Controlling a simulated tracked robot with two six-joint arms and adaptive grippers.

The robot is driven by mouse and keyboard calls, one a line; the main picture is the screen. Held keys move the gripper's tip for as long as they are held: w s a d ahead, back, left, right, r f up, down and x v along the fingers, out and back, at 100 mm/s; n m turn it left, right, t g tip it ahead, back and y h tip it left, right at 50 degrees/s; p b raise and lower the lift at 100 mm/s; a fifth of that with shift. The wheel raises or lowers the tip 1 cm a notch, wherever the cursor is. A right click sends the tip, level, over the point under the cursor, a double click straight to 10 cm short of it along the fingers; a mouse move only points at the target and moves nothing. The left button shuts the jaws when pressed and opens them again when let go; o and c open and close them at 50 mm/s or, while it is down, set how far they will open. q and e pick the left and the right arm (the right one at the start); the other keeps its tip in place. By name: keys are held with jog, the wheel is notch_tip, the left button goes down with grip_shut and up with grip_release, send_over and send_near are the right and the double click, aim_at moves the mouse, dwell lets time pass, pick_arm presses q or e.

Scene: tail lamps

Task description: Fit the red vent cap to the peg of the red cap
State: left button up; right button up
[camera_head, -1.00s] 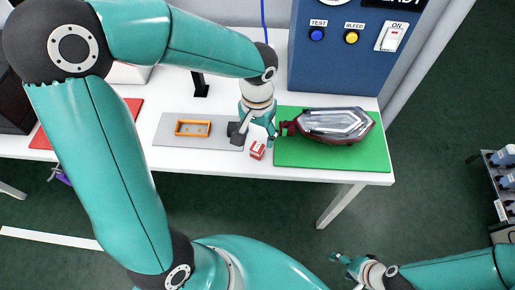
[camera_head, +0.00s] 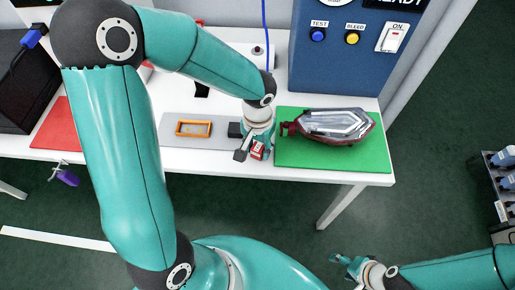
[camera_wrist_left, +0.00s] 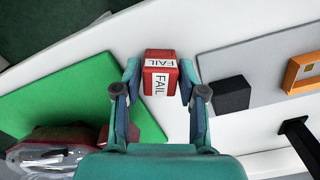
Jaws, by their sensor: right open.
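A tail lamp (camera_head: 335,125) with a clear lens and dark red housing lies on the green mat (camera_head: 300,160). A red part (camera_head: 289,129) sticks out at its left end. I cannot make out a separate vent cap or a peg. The lamp also shows in the left wrist view (camera_wrist_left: 50,155), partly cut off. My left gripper (camera_wrist_left: 160,80) is open, its fingers on either side of a red block marked FAIL (camera_wrist_left: 160,72). In the head view the block (camera_head: 258,151) is partly hidden by the gripper. My right gripper (camera_head: 345,260) is open and empty, away from the table.
A grey mat (camera_head: 180,144) holds an orange frame (camera_head: 194,128). A black block (camera_wrist_left: 231,94) sits at the grey mat's edge. A blue test cabinet (camera_head: 340,65) stands behind the lamp. A red mat (camera_head: 55,127) lies at left. White table shows between the grey and green mats.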

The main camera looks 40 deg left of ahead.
aim_at(258, 147)
pick_arm(q)
jog(key=c, duration=0.4)
jog(key=shift+r, duration=0.15)
notch_tip(258, 147, up, 20)
jog(key=p, duration=0.1)
jog(key=shift+p, duration=0.3)
